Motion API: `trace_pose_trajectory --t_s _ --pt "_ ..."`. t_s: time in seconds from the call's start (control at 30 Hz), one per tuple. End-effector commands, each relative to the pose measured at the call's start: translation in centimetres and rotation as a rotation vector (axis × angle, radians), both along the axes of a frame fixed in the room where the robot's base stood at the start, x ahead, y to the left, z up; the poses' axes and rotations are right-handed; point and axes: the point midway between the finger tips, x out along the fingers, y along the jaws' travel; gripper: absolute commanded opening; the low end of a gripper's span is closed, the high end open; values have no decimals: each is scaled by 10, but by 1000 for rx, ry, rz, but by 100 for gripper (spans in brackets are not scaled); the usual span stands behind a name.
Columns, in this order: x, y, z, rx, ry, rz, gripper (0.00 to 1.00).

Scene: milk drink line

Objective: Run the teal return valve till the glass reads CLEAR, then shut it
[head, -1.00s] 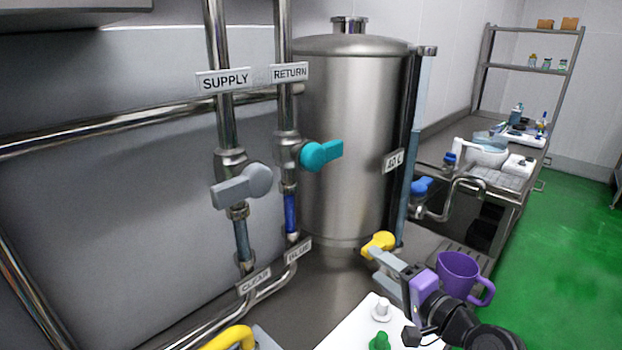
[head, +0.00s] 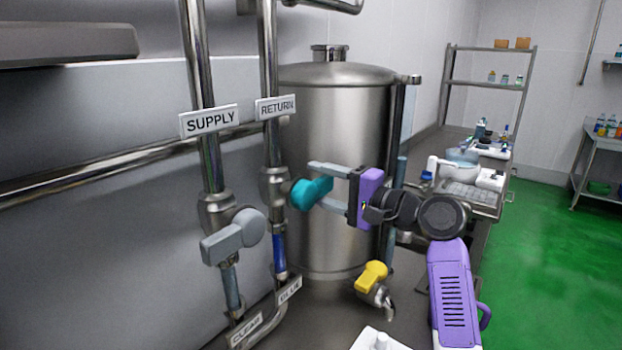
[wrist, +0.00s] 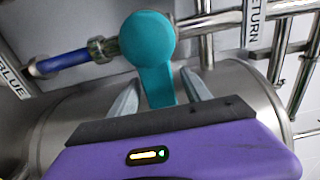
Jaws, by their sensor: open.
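The teal return valve handle (head: 311,191) sits on the pipe under the RETURN sign (head: 276,106), its lever pointing right across the pipe. My gripper (head: 328,186) is open, with its two fingers around the lever, one on each side. In the wrist view the teal lever (wrist: 156,80) lies between the fingertips (wrist: 160,95), with gaps visible on both sides. The return sight glass (head: 279,252) below the valve is blue, above the BLUE label (head: 289,290). The supply sight glass (head: 231,287) is greyish, above the CLEAR label (head: 246,329).
The grey supply valve handle (head: 233,237) is left of the teal one. The steel tank (head: 335,130) stands close behind my gripper. A yellow valve handle (head: 371,276) is at the tank's lower right. A bench with equipment (head: 470,190) is further right.

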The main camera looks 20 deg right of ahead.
Motion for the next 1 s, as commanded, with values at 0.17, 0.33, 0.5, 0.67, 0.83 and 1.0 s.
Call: trace_pose_trajectory --t_s 0.17,0.33,0.5,0.67,0.83,1.0 --pt "15 11 0 -1 1 0 56" --pt "20 14 0 -1 -1 -1 56" --pt "20 14 0 -1 -1 -1 56" --pt "19 14 -1 -1 -1 -1 29" --pt "19 14 -1 -1 0 -1 0" --pt "19 14 -1 -1 0 -1 0"
